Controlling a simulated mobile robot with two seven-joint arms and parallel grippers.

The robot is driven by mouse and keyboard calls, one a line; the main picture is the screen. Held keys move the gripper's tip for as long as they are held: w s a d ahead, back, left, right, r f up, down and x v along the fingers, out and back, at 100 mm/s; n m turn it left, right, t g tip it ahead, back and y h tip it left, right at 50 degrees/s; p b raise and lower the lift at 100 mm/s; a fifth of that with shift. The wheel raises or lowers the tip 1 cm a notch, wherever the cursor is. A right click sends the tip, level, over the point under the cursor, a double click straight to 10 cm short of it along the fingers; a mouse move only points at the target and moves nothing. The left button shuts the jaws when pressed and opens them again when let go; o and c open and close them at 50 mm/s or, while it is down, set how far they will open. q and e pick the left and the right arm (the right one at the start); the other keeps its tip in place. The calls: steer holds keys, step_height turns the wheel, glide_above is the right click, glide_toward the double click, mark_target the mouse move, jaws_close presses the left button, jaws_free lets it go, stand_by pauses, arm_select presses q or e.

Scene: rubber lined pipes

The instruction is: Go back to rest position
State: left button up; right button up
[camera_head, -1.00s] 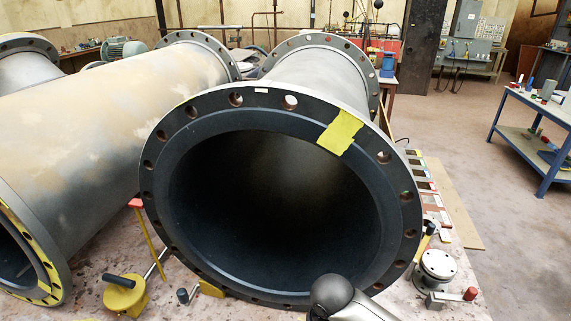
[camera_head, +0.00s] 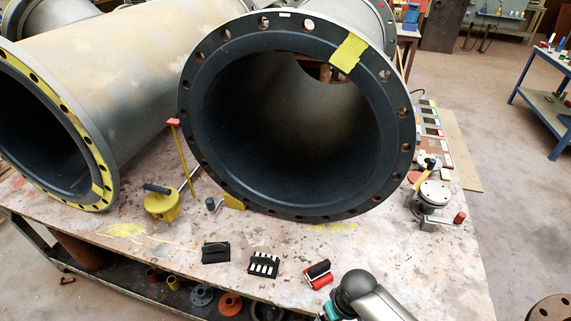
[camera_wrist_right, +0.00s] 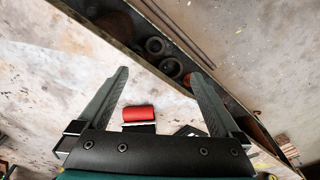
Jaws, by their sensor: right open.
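My right gripper (camera_wrist_right: 160,75) is open in the right wrist view, its two grey fingers spread wide with nothing held between them. It hangs over the front part of the worktable (camera_head: 420,270), whose edge crosses the wrist view diagonally. In the head view my right arm comes in at the bottom, right of centre, and its fingers are not visible there. A red and black object (camera_head: 319,274) lies on the table just left of my right arm. Its red part also shows below the fingers in the right wrist view (camera_wrist_right: 140,113). My left gripper is in neither view.
A large flanged pipe (camera_head: 205,165) lies on the table, with a beige pipe (camera_head: 120,60) to its left. A yellow tool (camera_head: 162,205), a black case (camera_head: 263,264) and a metal flanged fitting (camera_head: 433,195) stand nearby.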

steer(key=s+d+f+m, duration=0.1)
steer(key=s+d+f, duration=0.1)
steer(key=s+f, duration=0.35)
steer(key=s+d+f, duration=0.3)
steer(key=s+f, duration=0.1)
steer(key=f, duration=0.3)
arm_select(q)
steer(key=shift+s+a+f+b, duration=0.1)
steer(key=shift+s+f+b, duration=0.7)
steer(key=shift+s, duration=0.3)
arm_select(e)
steer(key=s+d+f, duration=0.1)
steer(key=s+f, duration=0.3)
steer(key=s, duration=0.5)
steer(key=s+d+f, duration=0.1)
steer(key=s+f, duration=0.2)
steer(key=s, duration=0.7)
steer(key=shift+f+h, duration=0.4)
steer(key=shift+s, duration=0.1)
